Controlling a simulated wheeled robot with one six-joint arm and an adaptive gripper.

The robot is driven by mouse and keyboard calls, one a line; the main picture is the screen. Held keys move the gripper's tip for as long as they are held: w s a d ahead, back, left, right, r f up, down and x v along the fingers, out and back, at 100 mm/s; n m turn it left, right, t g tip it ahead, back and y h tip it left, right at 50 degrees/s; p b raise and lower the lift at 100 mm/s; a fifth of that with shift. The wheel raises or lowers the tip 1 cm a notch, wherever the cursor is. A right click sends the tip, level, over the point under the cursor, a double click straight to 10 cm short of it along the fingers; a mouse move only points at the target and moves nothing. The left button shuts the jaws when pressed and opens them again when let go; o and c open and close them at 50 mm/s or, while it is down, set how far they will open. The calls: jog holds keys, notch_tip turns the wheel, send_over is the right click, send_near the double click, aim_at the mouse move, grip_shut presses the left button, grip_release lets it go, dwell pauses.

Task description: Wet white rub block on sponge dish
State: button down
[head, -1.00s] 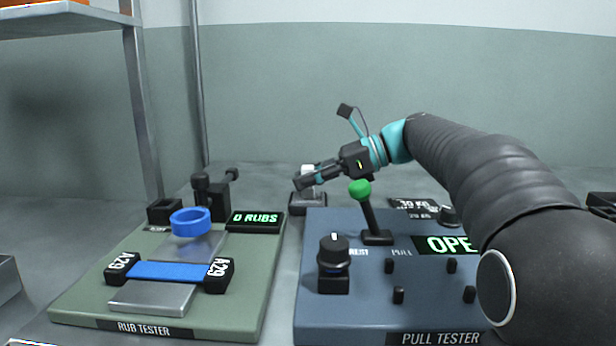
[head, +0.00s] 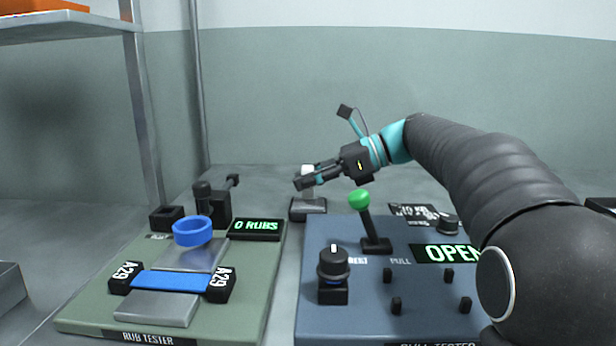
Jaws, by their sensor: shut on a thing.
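My gripper (head: 304,181) reaches in from the right and is shut on the white rub block (head: 307,169). The block's pale top shows just above the fingers; they hide its middle. Directly below is a small dark dish with a greyish top (head: 308,209), which looks like the sponge dish, on the bench behind the testers. A pale part shows between the fingers and the dish. I cannot tell whether the block touches the sponge.
The green rub tester (head: 85,312) stands front left with a blue ring (head: 192,231), a blue strap (head: 172,281) and a "0 RUBS" display (head: 255,226). The blue pull tester (head: 370,310) with a green-knobbed lever (head: 360,198) lies below my arm. A shelf post (head: 143,100) rises at left.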

jog(key=shift+r, duration=2.85)
